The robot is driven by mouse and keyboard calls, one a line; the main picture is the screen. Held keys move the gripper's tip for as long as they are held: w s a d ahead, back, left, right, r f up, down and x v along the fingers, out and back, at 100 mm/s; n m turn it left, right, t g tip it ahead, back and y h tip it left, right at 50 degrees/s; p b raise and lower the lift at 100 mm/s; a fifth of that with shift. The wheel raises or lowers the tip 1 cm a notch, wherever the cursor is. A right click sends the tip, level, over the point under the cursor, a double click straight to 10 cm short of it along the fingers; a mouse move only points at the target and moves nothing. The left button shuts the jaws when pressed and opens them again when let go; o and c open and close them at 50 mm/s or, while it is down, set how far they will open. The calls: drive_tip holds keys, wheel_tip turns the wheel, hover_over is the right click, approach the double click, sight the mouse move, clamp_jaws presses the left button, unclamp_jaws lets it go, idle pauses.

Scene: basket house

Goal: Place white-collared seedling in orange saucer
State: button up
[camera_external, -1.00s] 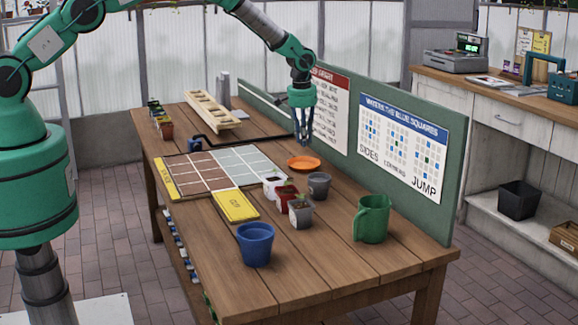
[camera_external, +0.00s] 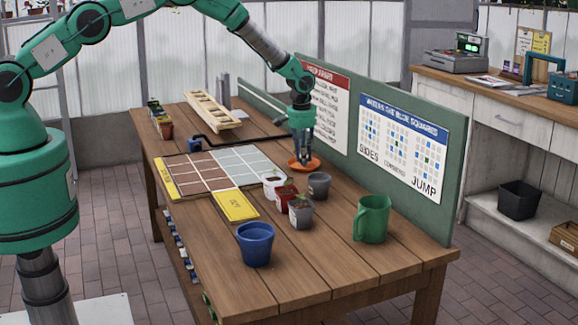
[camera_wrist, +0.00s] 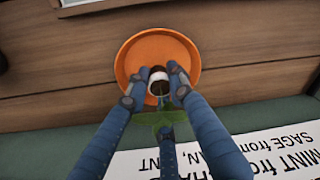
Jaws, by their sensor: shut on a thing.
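The orange saucer (camera_external: 310,163) lies on the wooden table near the green board; it also shows in the wrist view (camera_wrist: 186,60). My gripper (camera_external: 302,160) is over the saucer, pointing down. In the wrist view, my gripper (camera_wrist: 156,85) is shut on a small seedling with a white collar (camera_wrist: 159,76), dark soil and green leaves (camera_wrist: 158,117). The seedling is in front of the saucer's middle in that view. I cannot tell whether its bottom touches the saucer. In the external view the fingers mostly hide the seedling.
Several pots, white, red and grey (camera_external: 319,185), stand in front of the saucer. A blue pot (camera_external: 255,244) and a green jug (camera_external: 371,219) are nearer. A green board (camera_external: 420,215) with posters rises along the table's edge, close beside the saucer.

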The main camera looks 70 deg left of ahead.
drive_tip(key=o, duration=1)
drive_tip(key=shift+r+p, duration=0.65)
drive_tip(key=shift+r, duration=2.8)
drive_tip(key=shift+r, duration=0.1)
